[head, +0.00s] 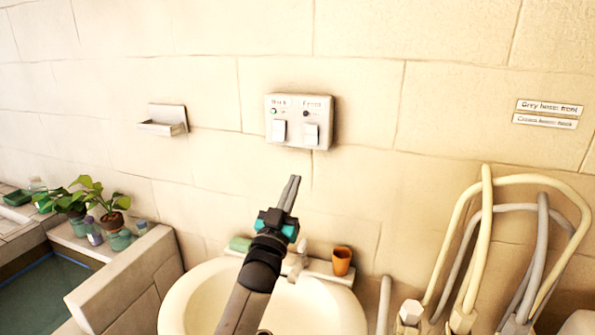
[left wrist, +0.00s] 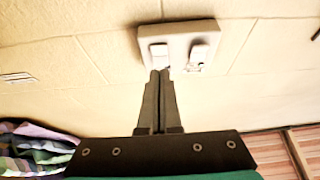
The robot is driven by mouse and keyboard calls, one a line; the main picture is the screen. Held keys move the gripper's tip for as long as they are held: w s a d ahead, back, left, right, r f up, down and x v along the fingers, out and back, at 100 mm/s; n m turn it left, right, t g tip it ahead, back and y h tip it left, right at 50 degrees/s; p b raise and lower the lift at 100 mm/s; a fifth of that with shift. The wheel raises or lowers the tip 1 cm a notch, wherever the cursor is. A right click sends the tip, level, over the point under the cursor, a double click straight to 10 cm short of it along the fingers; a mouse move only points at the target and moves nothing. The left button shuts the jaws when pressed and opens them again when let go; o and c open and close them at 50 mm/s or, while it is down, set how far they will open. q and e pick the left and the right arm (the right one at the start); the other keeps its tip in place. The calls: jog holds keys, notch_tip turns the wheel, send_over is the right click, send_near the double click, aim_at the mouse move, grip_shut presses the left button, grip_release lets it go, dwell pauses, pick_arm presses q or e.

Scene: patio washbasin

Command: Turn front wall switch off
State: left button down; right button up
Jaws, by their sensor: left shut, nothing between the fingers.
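The switch plate (head: 299,143) is a pale box on the tiled wall with two white rockers side by side. The right rocker (head: 311,134) sits under a label reading "Front", with a dark indicator above it. The left rocker (head: 279,131) has a small greenish indicator above it; its label is blurred. My left gripper (head: 294,178) is shut and empty, pointing up toward the wall below the plate in the head view. In the left wrist view, the plate (left wrist: 178,32) appears turned over, and the shut fingertips (left wrist: 159,72) show close by the front rocker (left wrist: 158,51). Contact cannot be told.
A white washbasin (head: 190,300) lies below, with an orange cup (head: 342,261) and a green item (head: 240,244) on its back ledge. Hoses (head: 480,240) hang at the right. An empty soap shelf (head: 163,126) is on the wall at left. Wall around the plate is clear.

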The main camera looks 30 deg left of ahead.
pick_arm(q)
jog(key=shift+v, duration=1.1)
pick_arm(e)
jog(key=shift+s+f, duration=0.25)
jog(key=shift+s, duration=0.15)
pick_arm(q)
jog(key=shift+w+f, duration=0.1)
jog(key=shift+f, duration=0.15)
